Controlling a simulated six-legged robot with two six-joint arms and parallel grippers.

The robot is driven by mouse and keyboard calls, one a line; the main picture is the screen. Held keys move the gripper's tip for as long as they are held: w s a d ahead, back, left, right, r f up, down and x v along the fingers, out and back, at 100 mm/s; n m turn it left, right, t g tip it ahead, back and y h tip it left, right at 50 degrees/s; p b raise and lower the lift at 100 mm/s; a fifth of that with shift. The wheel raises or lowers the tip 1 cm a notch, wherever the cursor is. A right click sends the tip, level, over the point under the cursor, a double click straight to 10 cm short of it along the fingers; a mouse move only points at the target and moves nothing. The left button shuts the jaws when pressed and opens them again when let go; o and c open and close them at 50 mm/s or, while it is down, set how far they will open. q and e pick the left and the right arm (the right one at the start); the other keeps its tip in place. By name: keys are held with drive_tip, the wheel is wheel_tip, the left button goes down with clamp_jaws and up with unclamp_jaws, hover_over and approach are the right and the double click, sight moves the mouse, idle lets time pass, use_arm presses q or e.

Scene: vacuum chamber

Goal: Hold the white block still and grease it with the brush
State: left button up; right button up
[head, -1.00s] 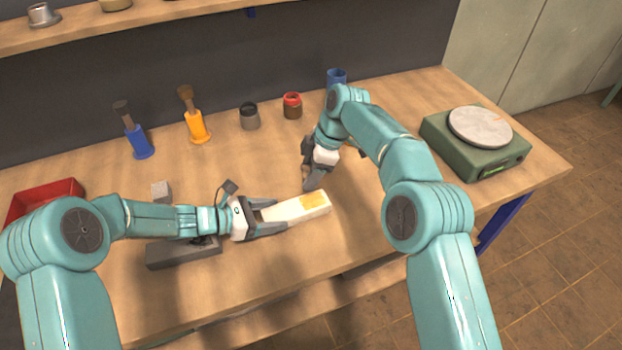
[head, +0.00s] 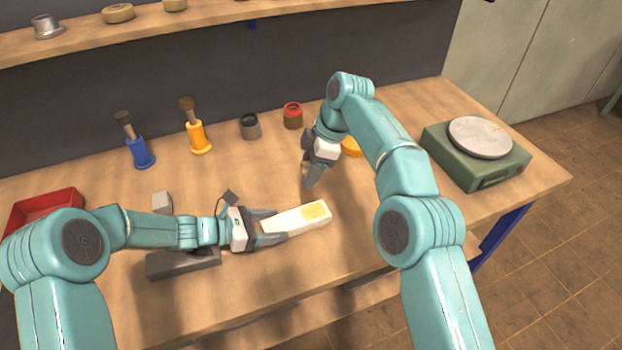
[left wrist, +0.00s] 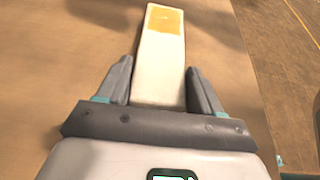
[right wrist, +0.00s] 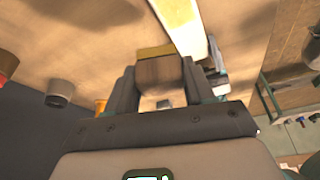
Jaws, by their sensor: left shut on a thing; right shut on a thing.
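The white block (head: 285,221) lies level over the bench with a yellow patch (head: 317,210) on the top of its far end. My left gripper (head: 275,224) is shut on the block's near end; the left wrist view shows the block (left wrist: 160,65) between both fingers. My right gripper (head: 311,180) is just behind the block, pointing down and apart from it. The right wrist view shows it shut on the brush (right wrist: 160,72), a brown wooden piece with a yellowish end. The brush is hidden in the head view. The block (right wrist: 180,22) also shows there.
Brushes stand in a blue holder (head: 140,153) and an orange holder (head: 199,138). A grey jar (head: 250,127) and red jar (head: 292,116) stand behind. A green scale (head: 475,168) is at right, a red tray (head: 45,207) at left. A grey block (head: 183,264) lies under my left arm.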

use_arm(q)
drive_tip(key=o, duration=1.4)
